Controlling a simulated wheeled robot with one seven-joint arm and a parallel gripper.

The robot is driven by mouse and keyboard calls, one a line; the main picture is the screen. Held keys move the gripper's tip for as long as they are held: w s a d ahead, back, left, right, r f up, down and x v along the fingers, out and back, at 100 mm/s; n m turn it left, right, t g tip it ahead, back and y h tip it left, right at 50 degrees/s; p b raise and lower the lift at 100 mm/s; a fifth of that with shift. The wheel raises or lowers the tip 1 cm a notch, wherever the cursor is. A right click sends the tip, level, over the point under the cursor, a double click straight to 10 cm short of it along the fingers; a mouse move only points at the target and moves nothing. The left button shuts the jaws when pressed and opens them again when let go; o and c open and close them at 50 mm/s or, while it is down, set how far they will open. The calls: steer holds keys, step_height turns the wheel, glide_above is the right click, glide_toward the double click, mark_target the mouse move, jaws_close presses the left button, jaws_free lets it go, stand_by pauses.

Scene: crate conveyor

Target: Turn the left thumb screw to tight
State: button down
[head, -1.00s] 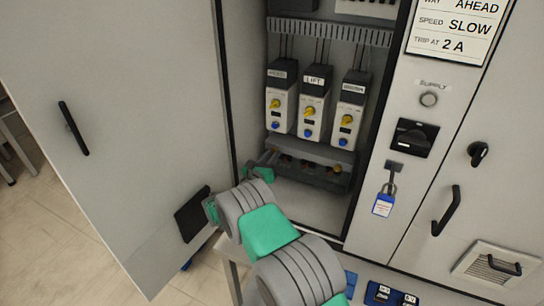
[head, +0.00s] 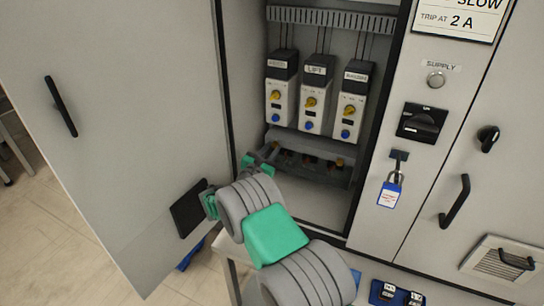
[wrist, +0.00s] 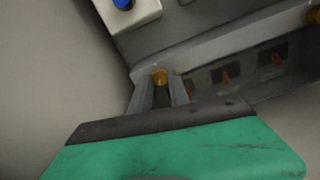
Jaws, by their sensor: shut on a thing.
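The left thumb screw (wrist: 160,76) is a small brass-coloured knob at the left end of a grey terminal block (wrist: 205,52). My gripper (wrist: 160,88) is shut on it in the wrist view, one grey finger on each side. In the head view my gripper (head: 268,152) reaches the left end of the terminal block (head: 312,146) low in the open cabinet, and it hides the left screw there. A right thumb screw (head: 340,163) shows at the block's other end. Any tightness marking is too small to read.
Three drive units (head: 313,100) with yellow and blue knobs stand above the block. The open cabinet door (head: 120,130) is on the left. A padlock with a blue tag (head: 390,190) hangs under the black supply switch (head: 422,123) on the right. The cabinet floor is clear.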

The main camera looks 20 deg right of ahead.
steer(key=m+b, duration=0.4)
steer(key=shift+f+m, duration=0.25)
steer(key=shift+m, duration=0.15)
steer(key=m+b, duration=0.3)
steer(key=b, duration=0.1)
steer(key=shift+m, duration=0.3)
steer(key=m+b, duration=0.4)
steer(key=shift+m+b, duration=0.3)
steer(key=shift+b, duration=0.05)
steer(key=m+b, duration=0.3)
steer(key=b, duration=0.1)
steer(key=shift+m, duration=0.3)
steer(key=m+b, duration=0.3)
steer(key=b, duration=0.1)
steer(key=shift+m, duration=0.3)
steer(key=m+b, duration=0.4)
steer(key=b, duration=0.1)
steer(key=shift+m, duration=0.3)
steer(key=m+b, duration=0.3)
steer(key=shift+r+b, duration=0.1)
steer(key=shift+b, duration=0.25)
steer(key=shift+r+m+b, duration=0.2)
steer(key=shift+m+b, duration=1.2)
steer(key=shift+m, duration=0.5)
